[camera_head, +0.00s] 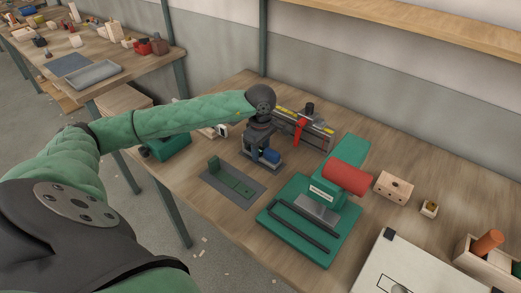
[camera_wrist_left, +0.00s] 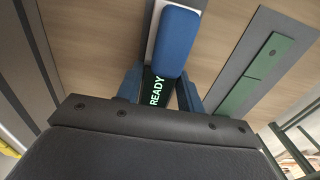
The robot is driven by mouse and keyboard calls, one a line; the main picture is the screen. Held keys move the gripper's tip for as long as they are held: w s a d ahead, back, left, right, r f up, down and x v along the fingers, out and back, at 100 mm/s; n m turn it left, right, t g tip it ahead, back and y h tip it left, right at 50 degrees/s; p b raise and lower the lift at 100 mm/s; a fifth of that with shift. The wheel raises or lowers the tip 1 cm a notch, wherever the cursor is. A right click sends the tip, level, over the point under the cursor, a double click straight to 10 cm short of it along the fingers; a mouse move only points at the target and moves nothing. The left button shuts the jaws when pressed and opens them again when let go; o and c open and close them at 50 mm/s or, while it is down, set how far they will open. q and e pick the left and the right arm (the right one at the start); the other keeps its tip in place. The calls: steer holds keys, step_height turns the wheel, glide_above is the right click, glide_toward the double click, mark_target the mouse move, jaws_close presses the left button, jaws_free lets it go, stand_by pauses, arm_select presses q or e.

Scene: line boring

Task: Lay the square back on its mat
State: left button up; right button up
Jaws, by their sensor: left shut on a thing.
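A green L-shaped piece (camera_head: 238,183), which looks like the square, is on the grey mat (camera_head: 252,201) at the front of the bench. One short part stands up and a long strip lies flat. The strip (camera_wrist_left: 255,75) and mat (camera_wrist_left: 225,98) also show at the right of the left wrist view. My left gripper (camera_head: 256,153) is beyond the mat, apart from the green piece. It is shut on a blue device (camera_wrist_left: 178,40) with a dark face reading READY, over a pale plate (camera_wrist_left: 151,40). The grip itself is partly hidden. My right gripper is not in view.
A green machine (camera_head: 312,240) with a red cylinder (camera_head: 346,177) stands right of the mat. A rail fixture (camera_head: 310,130) is behind the gripper. A drilled wooden block (camera_head: 393,188) and white board (camera_head: 420,268) are further right.

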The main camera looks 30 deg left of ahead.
arm_select(q)
steer(key=shift+f+b, duration=0.35)
steer(key=shift+b, duration=0.05)
steer(key=o, duration=2.1)
steer(key=shift+r, duration=0.1)
steer(key=shift+r+p, duration=0.75)
steer(key=shift+r, duration=3.65)
